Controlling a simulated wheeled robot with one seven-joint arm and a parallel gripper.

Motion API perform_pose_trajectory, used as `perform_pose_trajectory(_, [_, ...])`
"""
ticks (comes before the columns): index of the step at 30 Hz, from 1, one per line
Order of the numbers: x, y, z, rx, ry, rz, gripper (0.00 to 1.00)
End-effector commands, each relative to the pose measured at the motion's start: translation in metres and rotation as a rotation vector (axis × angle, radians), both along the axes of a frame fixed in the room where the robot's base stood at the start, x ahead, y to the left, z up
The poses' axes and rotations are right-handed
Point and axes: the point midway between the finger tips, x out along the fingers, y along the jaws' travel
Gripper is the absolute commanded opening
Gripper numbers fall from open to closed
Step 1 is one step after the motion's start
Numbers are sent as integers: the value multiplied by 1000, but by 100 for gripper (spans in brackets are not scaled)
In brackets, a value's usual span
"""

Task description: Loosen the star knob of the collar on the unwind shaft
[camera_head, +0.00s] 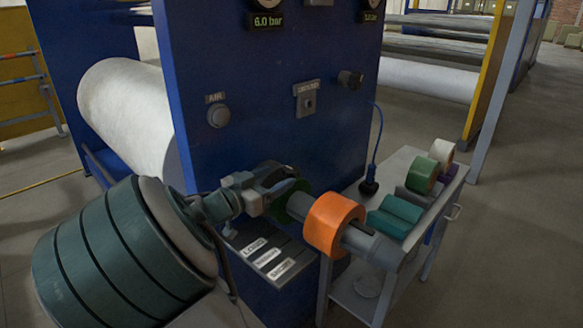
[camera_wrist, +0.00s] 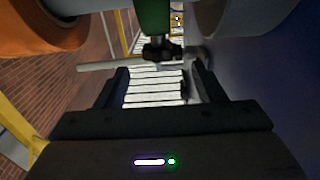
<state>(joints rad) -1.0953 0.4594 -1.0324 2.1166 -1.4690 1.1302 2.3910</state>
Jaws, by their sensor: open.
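The grey unwind shaft (camera_head: 372,243) sticks out from the blue machine. A green collar (camera_head: 292,200) sits on it, behind an orange roll (camera_head: 334,223). In the wrist view the green collar (camera_wrist: 153,17) is at the top centre, with a dark star knob (camera_wrist: 161,48) against it. The orange roll (camera_wrist: 42,28) is at the upper left. My gripper (camera_head: 272,186) is beside the collar, and its fingers hide part of it in the head view. In the wrist view my gripper (camera_wrist: 160,72) is open, with the knob just beyond and between the fingertips. Contact cannot be told.
The blue machine panel (camera_head: 270,110) rises close behind my gripper. A grey cart (camera_head: 402,165) stands right of the shaft, with green rolls (camera_head: 394,215) and other rolls on it. A labelled ledge (camera_head: 265,255) lies below the shaft. A cable (camera_head: 378,130) hangs on the right.

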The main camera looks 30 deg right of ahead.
Motion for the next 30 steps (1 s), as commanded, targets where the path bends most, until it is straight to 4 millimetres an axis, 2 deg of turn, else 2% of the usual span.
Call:
perform_pose_trajectory(3, [8, -25, 1, -3, 1, -4, 63])
perform_pose_trajectory(9, [18, -51, 1, -1, 3, -2, 63])
perform_pose_trajectory(15, [22, -61, 0, 1, 1, 0, 63])
perform_pose_trajectory(23, [22, -62, 0, 1, 1, 1, 63])
perform_pose_trajectory(27, [22, -61, 0, 1, 1, 1, 24])
perform_pose_trajectory(28, [22, -61, 0, 1, 1, 1, 18])
perform_pose_trajectory(30, [22, -61, 0, 2, 2, 1, 18])
